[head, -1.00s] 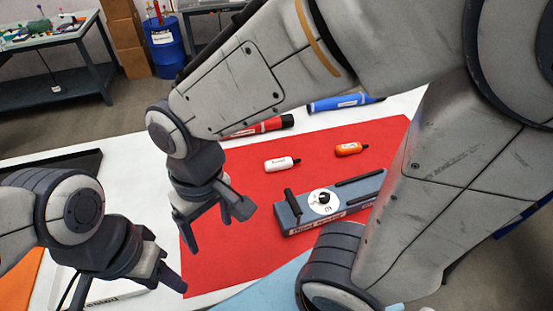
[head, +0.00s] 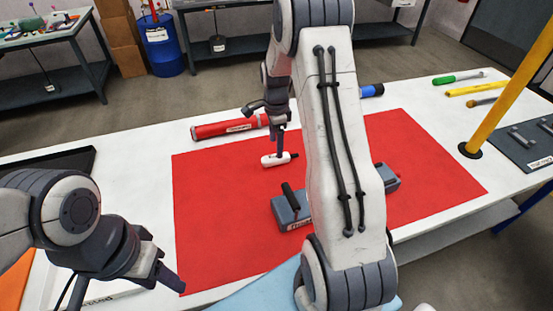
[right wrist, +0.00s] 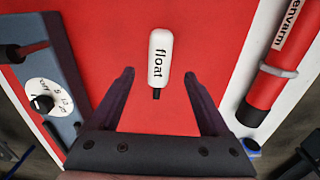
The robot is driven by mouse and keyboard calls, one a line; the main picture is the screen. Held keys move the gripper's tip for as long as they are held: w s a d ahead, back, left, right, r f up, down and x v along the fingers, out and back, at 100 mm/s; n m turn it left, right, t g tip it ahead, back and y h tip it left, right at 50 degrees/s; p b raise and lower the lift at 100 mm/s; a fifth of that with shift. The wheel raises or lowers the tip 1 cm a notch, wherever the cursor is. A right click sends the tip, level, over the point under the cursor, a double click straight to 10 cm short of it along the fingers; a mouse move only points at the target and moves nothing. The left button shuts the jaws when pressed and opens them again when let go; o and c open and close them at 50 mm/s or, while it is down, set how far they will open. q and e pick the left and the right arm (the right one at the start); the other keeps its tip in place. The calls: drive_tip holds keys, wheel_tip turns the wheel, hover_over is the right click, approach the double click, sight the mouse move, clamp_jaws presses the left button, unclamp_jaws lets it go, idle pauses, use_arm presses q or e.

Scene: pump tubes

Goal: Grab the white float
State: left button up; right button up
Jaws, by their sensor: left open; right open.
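The white float (head: 272,160), with a black tip, lies on the red mat (head: 215,215). In the right wrist view the float (right wrist: 160,55) is labelled "float" and lies in line with the gap between my open fingers, mostly past their tips. My right gripper (head: 278,140) is open and empty, pointing down right over the float; its open fingers also show in the right wrist view (right wrist: 159,78). My left gripper (head: 158,270) is open and empty at the mat's near left corner. The orange float seen earlier is hidden.
A grey pump device (head: 291,206) with a dial (right wrist: 45,98) sits on the mat, partly hidden by my right arm. A red tube (head: 222,129) lies at the mat's far edge. A yellow post (head: 505,95) stands at the right. The mat's left part is clear.

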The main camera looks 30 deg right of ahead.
wheel_tip(320, 180, down, 6)
drive_tip(key=shift+s+r+p, duration=0.1)
drive_tip(key=shift+p, duration=0.4)
clamp_jaws()
